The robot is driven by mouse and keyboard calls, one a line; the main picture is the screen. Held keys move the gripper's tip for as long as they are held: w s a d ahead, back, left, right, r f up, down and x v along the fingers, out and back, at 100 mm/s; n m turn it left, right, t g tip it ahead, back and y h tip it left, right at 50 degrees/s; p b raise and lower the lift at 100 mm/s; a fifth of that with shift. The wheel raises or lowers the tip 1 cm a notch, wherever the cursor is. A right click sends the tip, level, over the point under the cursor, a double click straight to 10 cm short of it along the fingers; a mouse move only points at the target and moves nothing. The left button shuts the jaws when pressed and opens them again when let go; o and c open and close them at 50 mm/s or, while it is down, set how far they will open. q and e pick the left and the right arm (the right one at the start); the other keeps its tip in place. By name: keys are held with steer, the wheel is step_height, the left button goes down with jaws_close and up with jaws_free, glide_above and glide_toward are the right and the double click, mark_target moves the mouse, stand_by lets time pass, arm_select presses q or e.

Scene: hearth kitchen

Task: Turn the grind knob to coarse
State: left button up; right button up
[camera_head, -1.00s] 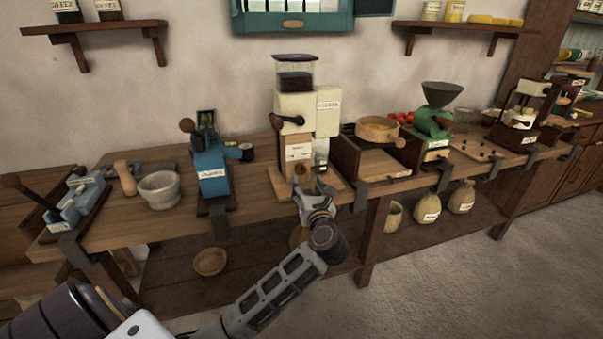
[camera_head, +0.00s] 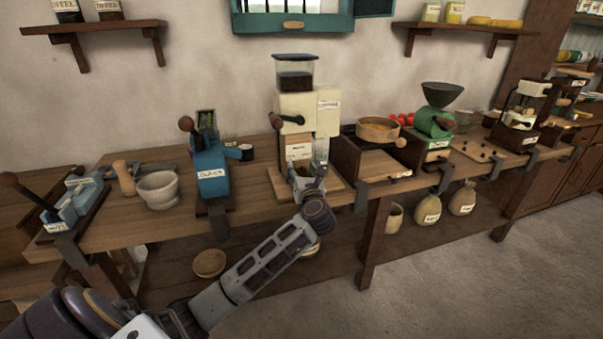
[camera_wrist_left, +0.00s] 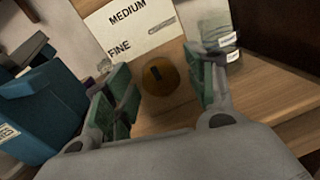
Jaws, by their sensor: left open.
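The cream grinder (camera_head: 298,110) stands on the bench in the head view. The grind knob (camera_wrist_left: 163,76) is a round brown disc with a dark slot in the left wrist view. It lies beyond and between my left gripper's fingers. My left gripper (camera_wrist_left: 165,90) is open, with a green-padded finger on each side of the knob; I cannot tell whether they touch it. A white label plate (camera_wrist_left: 130,28) above the knob reads MEDIUM and FINE. In the head view the left gripper (camera_head: 306,184) is at the grinder's lower front and hides the knob. My right gripper is not in view.
A blue device (camera_head: 211,172) stands left of the grinder and also shows in the left wrist view (camera_wrist_left: 40,108). A wooden box with a bowl (camera_head: 377,130) and a green mill (camera_head: 435,122) are to the right. The floor in front is clear.

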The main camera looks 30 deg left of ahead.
arm_select(q)
steer(key=c, duration=1)
steer(key=shift+c, duration=0.2)
